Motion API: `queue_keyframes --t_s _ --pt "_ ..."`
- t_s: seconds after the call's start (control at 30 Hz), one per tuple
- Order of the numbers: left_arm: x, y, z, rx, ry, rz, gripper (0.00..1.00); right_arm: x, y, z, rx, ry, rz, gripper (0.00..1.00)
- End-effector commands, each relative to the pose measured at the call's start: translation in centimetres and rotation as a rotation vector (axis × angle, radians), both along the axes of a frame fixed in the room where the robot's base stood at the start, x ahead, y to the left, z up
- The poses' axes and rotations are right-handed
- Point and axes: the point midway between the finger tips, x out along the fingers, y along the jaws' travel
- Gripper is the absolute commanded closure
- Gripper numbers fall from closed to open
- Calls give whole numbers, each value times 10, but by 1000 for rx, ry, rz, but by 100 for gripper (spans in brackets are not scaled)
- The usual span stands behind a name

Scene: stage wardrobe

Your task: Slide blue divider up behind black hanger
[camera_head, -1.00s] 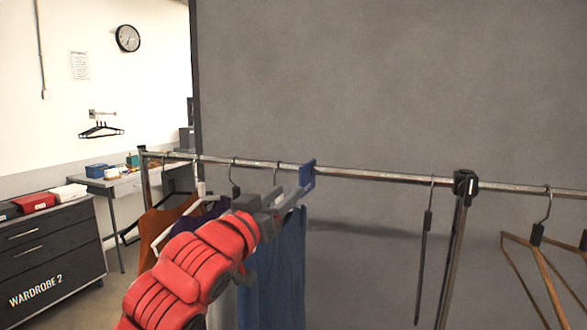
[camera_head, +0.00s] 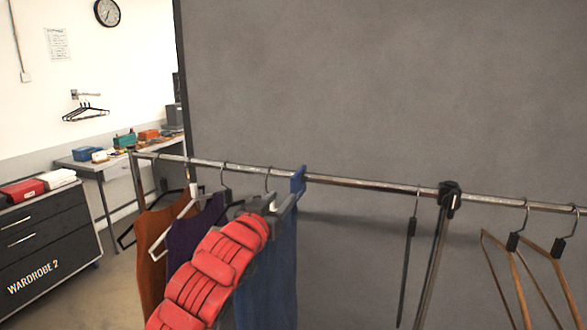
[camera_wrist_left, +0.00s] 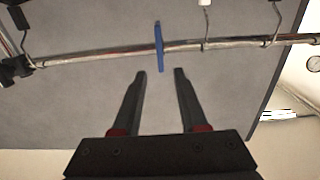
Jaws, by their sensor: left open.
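The blue divider (camera_head: 298,180) sits on the metal rail, right of the hanging clothes; it also shows in the left wrist view (camera_wrist_left: 159,46). My left gripper (camera_head: 285,203) is just in front of and below it. In the left wrist view its two fingers (camera_wrist_left: 160,72) are apart, with the divider ahead of the gap and nothing visible between them. A dark hanger (camera_head: 407,250), seen nearly edge-on, hangs right of the divider, just left of the rail's black clamp. My arm hides part of the clothes and hangers. My right gripper is not in view.
The rail (camera_head: 370,184) is bare between the divider and the dark hanger. Orange (camera_head: 152,235), purple (camera_head: 185,240) and blue (camera_head: 275,280) garments hang to the left. The black clamp (camera_head: 449,190) tops an upright. Wooden hangers (camera_head: 530,285) hang at the right. A grey panel stands behind.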

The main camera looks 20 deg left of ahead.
Motion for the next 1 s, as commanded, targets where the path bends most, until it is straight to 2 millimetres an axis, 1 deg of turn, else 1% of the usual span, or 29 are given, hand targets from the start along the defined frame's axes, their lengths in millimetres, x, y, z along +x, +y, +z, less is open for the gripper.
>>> queue_keyframes --t_s 0.03,0.2,0.33,0.5,0.7,0.93,0.97,1.0 --pt "12 -2 3 -1 4 -2 57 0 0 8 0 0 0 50" --pt "45 -2 2 -4 6 -2 57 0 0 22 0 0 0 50" --pt "66 -3 1 -3 4 0 57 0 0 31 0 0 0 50" --pt "83 -3 1 -4 2 -1 57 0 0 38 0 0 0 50" --pt "90 -3 0 0 -3 0 57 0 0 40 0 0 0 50" --pt "91 -3 0 0 -3 0 57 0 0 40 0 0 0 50" --pt "90 -3 0 0 -3 0 61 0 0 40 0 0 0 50" --pt "90 -3 0 0 -3 0 68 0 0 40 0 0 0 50"
